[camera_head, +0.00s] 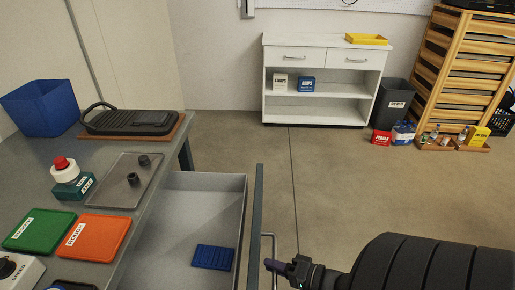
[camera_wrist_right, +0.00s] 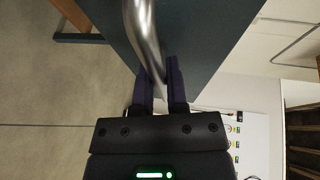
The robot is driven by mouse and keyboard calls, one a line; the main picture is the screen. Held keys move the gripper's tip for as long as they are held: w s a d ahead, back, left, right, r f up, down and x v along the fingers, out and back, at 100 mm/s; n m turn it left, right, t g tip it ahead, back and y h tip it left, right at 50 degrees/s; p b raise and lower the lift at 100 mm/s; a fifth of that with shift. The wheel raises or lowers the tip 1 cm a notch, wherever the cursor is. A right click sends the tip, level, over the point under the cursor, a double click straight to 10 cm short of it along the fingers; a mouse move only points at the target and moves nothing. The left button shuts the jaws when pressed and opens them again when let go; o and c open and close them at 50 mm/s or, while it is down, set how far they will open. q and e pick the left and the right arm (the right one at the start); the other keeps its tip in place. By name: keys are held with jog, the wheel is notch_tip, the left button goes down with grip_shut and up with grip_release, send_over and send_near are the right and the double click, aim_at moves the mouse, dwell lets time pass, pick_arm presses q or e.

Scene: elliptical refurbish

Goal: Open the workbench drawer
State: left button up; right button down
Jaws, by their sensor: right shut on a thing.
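The workbench drawer (camera_head: 192,185) is pulled out from under the grey workbench (camera_head: 160,150), its open inside showing at the lower middle of the head view. A blue ribbed block (camera_head: 213,257) lies in it. The drawer's dark front panel (camera_head: 256,215) carries a metal bar handle (camera_head: 273,250), which also shows in the right wrist view (camera_wrist_right: 143,35). My right gripper (camera_head: 272,265) is at the handle, and in the wrist view its two dark fingers (camera_wrist_right: 160,85) are shut around the bar. My left gripper is not in view.
A white cabinet (camera_head: 325,40) and wooden rack (camera_head: 460,60) stand behind.

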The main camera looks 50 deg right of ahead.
jog(key=shift+s+d, duration=0.3)
jog(key=shift+s, duration=0.1)
jog(key=c, duration=0.6)
grip_release()
jog(key=shift+c, duration=0.2)
jog(key=p+v, duration=0.1)
jog(key=v, duration=0.9)
jog(key=shift+f, duration=0.1)
notch_tip(320, 180, down, 10)
jog(key=s+a+n+g+h, duration=0.2)
jog(key=s+n+g+h, duration=0.1)
jog(key=n+g, duration=0.1)
jog(key=s+a+f+n+g+h, duration=0.1)
jog(key=s+a+f+n+g, duration=0.9)
jog(key=a+f+n+g, duration=0.1)
notch_tip(320, 180, down, 2)
jog(key=shift+s+a+f+n, duration=0.1)
jog(key=shift+s+a+n, duration=0.25)
jog(key=shift+n, duration=0.45)
